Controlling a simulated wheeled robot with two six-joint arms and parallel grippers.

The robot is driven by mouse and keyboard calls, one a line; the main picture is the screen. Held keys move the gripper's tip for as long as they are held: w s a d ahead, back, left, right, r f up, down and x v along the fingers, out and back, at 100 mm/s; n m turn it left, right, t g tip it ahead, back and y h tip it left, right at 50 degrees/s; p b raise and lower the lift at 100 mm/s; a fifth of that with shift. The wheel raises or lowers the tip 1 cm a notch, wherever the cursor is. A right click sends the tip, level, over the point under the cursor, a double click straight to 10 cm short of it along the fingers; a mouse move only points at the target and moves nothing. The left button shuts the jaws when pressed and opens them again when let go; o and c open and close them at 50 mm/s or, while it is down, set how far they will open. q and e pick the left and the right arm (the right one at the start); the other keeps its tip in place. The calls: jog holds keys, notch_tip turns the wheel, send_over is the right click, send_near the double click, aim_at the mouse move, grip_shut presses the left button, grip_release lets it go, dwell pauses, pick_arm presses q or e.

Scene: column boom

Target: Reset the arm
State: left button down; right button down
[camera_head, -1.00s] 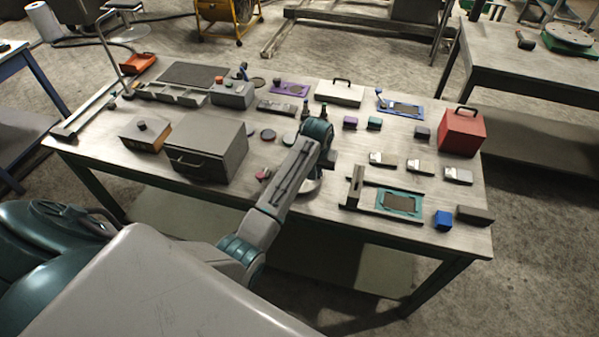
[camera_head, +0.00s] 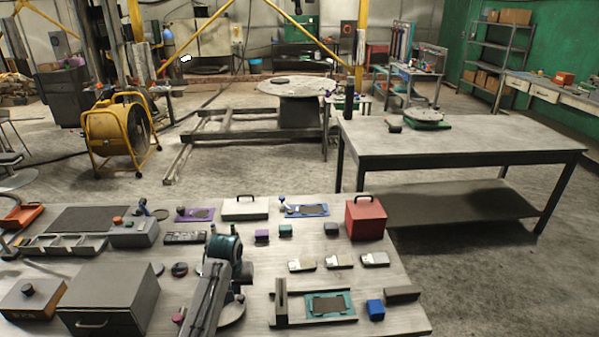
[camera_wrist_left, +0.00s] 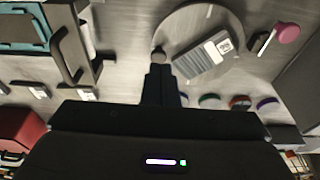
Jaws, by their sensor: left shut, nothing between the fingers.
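My left arm comes in from the bottom of the head view, with its teal joint above the workbench (camera_head: 182,218). My left gripper (camera_wrist_left: 158,74) is shut and empty in the left wrist view, its fingers pointing toward a round grey plate (camera_wrist_left: 187,20) on the bench. A grey block with a white label (camera_wrist_left: 203,60) lies on that plate, just right of the fingertips. In the head view the arm largely hides the gripper, and the round plate (camera_head: 233,313) shows partly beside it. My right gripper is not in view.
A grey drawer box (camera_head: 120,285) stands left of the arm. A second table (camera_head: 470,143) stands behind, with open floor around a yellow fan (camera_head: 110,135).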

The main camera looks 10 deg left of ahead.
pick_arm(q)
jog(key=s+f+m, duration=0.1)
jog(key=s+f, duration=0.1)
jog(key=s, duration=0.8)
jog(key=s+f+m, duration=0.1)
jog(key=s+f, duration=0.2)
jog(key=s, duration=0.8)
jog(key=s+r+m+t, duration=0.1)
jog(key=s+r, duration=0.2)
jog(key=s, duration=0.5)
jog(key=s+r+m, duration=0.1)
jog(key=s+r, duration=0.2)
jog(key=s, duration=0.5)
notch_tip(320, 180, down, 40)
jog(key=a+g+b, duration=0.1)
jog(key=a+b, duration=0.1)
jog(key=b, duration=0.6)
jog(key=s+f+b, duration=0.3)
jog(key=s+f, duration=0.6)
jog(key=f, duration=0.3)
jog(key=s+a+f+n+g+b, duration=0.1)
jog(key=s+f+b, duration=0.2)
jog(key=s+f, duration=0.7)
jog(key=shift+a+f, duration=0.25)
jog(key=shift+f, duration=0.65)
jog(key=shift+s, duration=0.1)
